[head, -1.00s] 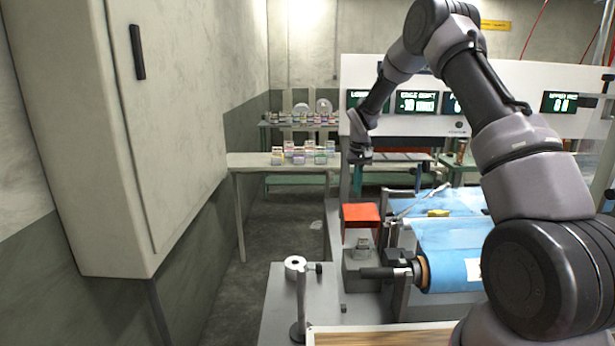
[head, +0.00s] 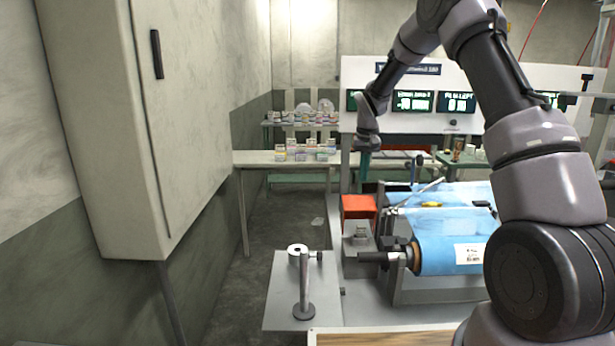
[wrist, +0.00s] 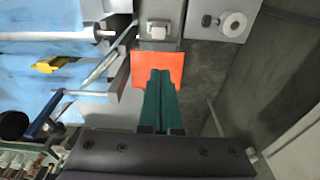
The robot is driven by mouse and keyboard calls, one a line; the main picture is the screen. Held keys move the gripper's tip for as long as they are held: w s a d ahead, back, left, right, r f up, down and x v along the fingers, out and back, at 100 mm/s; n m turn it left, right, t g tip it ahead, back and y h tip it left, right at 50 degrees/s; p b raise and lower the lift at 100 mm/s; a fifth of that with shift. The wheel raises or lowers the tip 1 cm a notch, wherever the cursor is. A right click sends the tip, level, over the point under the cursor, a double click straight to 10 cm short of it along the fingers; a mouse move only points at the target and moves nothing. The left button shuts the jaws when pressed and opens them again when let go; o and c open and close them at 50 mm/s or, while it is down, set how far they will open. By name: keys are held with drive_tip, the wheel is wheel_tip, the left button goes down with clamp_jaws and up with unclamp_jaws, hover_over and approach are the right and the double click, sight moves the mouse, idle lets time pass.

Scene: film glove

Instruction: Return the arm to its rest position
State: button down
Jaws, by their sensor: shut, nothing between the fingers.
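My arm rises from the lower right of the head view and bends over at the top. My gripper (head: 364,166) hangs from it, pointing down, above and behind the red-orange box (head: 358,206). In the wrist view my gripper's green fingers (wrist: 162,97) are together with nothing between them. They overlap the orange box top (wrist: 140,69) in that picture, with the floor beside it. Whether they touch the box cannot be told from the wrist view alone; in the head view they appear above it.
A machine with blue film (head: 450,235) stands right of the box. A grey plate (head: 275,310) with a post (head: 303,285) is in front. A grey cabinet (head: 150,120) fills the left. A bench with small jars (head: 285,157) stands behind.

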drive_tip(key=s+d+r+m+t, duration=0.1)
drive_tip(key=s+d+r, duration=0.1)
drive_tip(key=s+r, duration=0.7)
drive_tip(key=s+d+r+m+t, duration=0.1)
drive_tip(key=s+d+r+t, duration=0.1)
drive_tip(key=s+r, duration=0.75)
drive_tip(key=s+d+r+m+t+y, duration=0.1)
drive_tip(key=s+r, duration=0.2)
drive_tip(key=s, duration=0.7)
drive_tip(key=s+d+r+t+y, duration=0.1)
drive_tip(key=s+r, duration=0.2)
drive_tip(key=s, duration=0.7)
drive_tip(key=shift+s+d+r+m+t, duration=0.2)
drive_tip(key=shift+s+r+m+t, duration=0.05)
drive_tip(key=shift+s+m+t, duration=0.15)
